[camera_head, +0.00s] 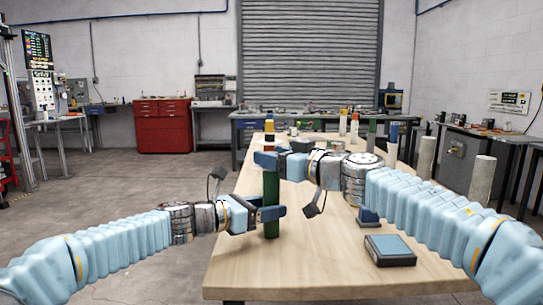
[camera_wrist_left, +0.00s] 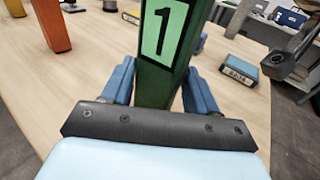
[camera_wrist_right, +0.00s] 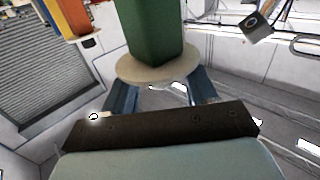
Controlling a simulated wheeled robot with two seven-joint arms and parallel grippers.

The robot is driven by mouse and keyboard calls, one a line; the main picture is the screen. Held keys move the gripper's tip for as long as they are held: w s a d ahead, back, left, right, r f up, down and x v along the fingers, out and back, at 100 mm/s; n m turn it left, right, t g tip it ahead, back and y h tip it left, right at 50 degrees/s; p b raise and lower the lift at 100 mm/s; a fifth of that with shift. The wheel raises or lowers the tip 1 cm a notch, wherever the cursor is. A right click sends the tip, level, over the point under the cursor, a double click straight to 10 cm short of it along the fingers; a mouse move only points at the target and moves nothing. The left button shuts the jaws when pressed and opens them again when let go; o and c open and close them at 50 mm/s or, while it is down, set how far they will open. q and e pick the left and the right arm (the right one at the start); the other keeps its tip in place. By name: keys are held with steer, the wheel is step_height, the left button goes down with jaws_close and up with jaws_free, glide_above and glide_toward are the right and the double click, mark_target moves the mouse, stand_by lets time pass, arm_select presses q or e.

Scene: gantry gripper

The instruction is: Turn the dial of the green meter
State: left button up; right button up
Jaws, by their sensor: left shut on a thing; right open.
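The green meter (camera_head: 271,190) is an upright square green post on the wooden table. It shows a pale green plate with a "1" in the left wrist view (camera_wrist_left: 165,30). My left gripper (camera_head: 271,213) is shut on the lower part of the post, with one blue finger on each side. My right gripper (camera_head: 266,158) is at the top of the post, open. In the right wrist view a pale round dial (camera_wrist_right: 158,68) at the end of the green post lies between or just before the blue fingers (camera_wrist_right: 160,92). Contact there is not clear.
A small blue-topped box (camera_head: 390,248) lies on the table at right. Other posts, such as a blue and green one (camera_head: 393,145), stand farther back. An orange post (camera_wrist_left: 53,25) shows in the left wrist view. The table's (camera_head: 240,270) front left is bare.

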steer(key=shift+w+a, duration=0.35)
steer(key=shift+c, duration=0.3)
steer(key=c, duration=0.9)
steer(key=shift+n+g+y, duration=0.4)
steer(key=shift+g, duration=0.1)
steer(key=n+g+y, duration=0.2)
steer(key=n+g, duration=0.1)
steer(key=g, duration=0.1)
steer(key=n+g+y, duration=0.2)
steer(key=g, duration=0.2)
steer(key=shift+w+r+n, duration=0.1)
steer(key=shift+w+n, duration=0.1)
steer(key=shift+n, duration=0.2)
steer(key=shift+s+n+g+y, duration=0.1)
steer(key=shift+n+g+y, duration=0.25)
steer(key=shift+g, duration=0.25)
steer(key=shift+s+n+g, duration=0.15)
steer(key=shift+n+g, duration=0.1)
steer(key=shift+g, duration=0.05)
